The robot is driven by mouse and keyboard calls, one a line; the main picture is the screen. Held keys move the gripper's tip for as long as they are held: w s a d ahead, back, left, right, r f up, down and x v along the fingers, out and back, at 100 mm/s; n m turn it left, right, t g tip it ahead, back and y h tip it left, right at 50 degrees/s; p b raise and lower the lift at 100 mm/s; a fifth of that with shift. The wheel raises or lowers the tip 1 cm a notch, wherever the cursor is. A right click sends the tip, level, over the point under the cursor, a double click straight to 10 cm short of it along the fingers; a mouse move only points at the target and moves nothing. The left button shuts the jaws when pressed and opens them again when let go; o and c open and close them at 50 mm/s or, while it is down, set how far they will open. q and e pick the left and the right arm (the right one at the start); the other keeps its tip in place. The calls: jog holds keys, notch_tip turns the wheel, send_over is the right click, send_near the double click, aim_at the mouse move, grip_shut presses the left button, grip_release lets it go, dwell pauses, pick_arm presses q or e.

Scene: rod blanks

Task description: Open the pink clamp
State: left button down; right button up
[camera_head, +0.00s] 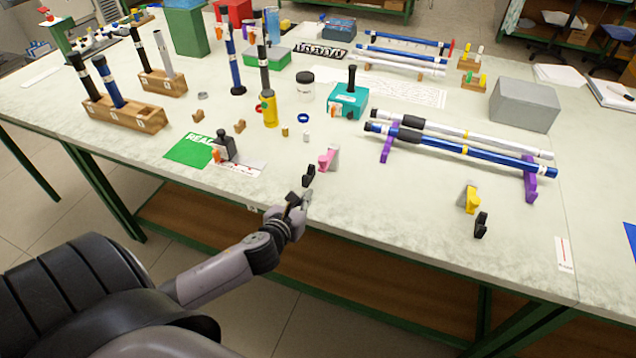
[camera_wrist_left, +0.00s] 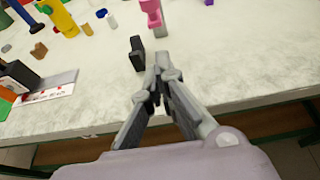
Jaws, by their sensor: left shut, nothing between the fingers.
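The pink clamp (camera_head: 325,160) stands on the table near its front edge, with a grey part beside it. It also shows at the top of the left wrist view (camera_wrist_left: 152,12), partly cut off by the frame. A small black block (camera_head: 308,176) stands just in front of it, and shows in the left wrist view (camera_wrist_left: 138,54). My left gripper (camera_head: 304,197) is at the table's front edge, short of the black block and apart from the clamp. In the left wrist view its fingertips (camera_wrist_left: 161,72) are together with nothing between them. My right gripper does not show.
A yellow clamp (camera_head: 471,198) and another black block (camera_head: 481,225) stand to the right. Blue and white rods lie on purple supports (camera_head: 530,180) behind. The table front between the clamps is clear.

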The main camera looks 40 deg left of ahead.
pick_arm(q)
jog(key=shift+w, duration=0.15)
jog(key=x, duration=0.9)
jog(key=shift+w+a+f, duration=0.15)
jog(key=shift+w+f, duration=0.05)
jog(key=shift+w, duration=0.1)
